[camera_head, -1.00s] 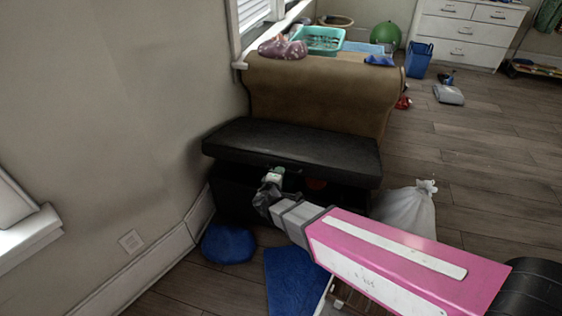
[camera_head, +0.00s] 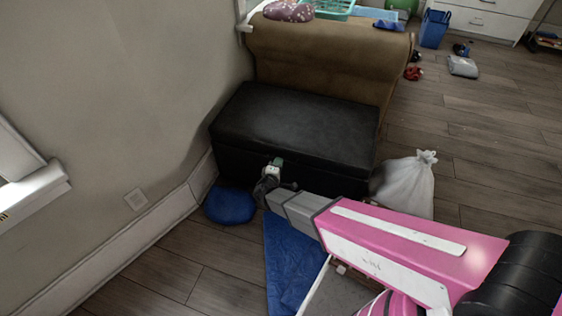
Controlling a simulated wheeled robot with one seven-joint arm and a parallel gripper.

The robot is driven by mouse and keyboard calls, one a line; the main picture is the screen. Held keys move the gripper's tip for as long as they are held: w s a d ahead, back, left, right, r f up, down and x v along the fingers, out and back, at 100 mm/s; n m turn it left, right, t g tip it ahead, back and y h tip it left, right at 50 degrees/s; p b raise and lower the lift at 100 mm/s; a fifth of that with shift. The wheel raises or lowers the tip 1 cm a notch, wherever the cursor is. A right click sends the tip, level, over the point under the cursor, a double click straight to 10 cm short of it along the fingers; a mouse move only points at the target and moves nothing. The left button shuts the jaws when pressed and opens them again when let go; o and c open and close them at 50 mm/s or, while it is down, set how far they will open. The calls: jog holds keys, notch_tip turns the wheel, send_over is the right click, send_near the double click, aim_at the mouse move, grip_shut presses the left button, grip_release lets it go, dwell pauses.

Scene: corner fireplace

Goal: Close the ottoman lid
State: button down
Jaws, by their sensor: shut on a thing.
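The black ottoman (camera_head: 330,183) stands against the wall in front of the brown sofa. Its lid (camera_head: 300,120) lies down flat on the box, with no gap visible along the front edge. My gripper (camera_head: 273,166) is at the lid's front edge, left of the middle, and is shut on that edge. The fingertips are small in view, and the contact itself is partly hidden by my gripper's body.
A blue cushion (camera_head: 230,205) lies on the floor at the ottoman's left. A blue mat (camera_head: 290,262) lies in front of it. A white bag (camera_head: 405,187) stands at its right. The brown sofa (camera_head: 330,60) is behind. Open wooden floor (camera_head: 490,135) extends to the right.

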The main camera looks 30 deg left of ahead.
jog(key=shift+f, duration=0.95)
jog(key=c, duration=1.2)
grip_release()
jog(key=shift+o, duration=0.2)
jog(key=shift+r, duration=0.15)
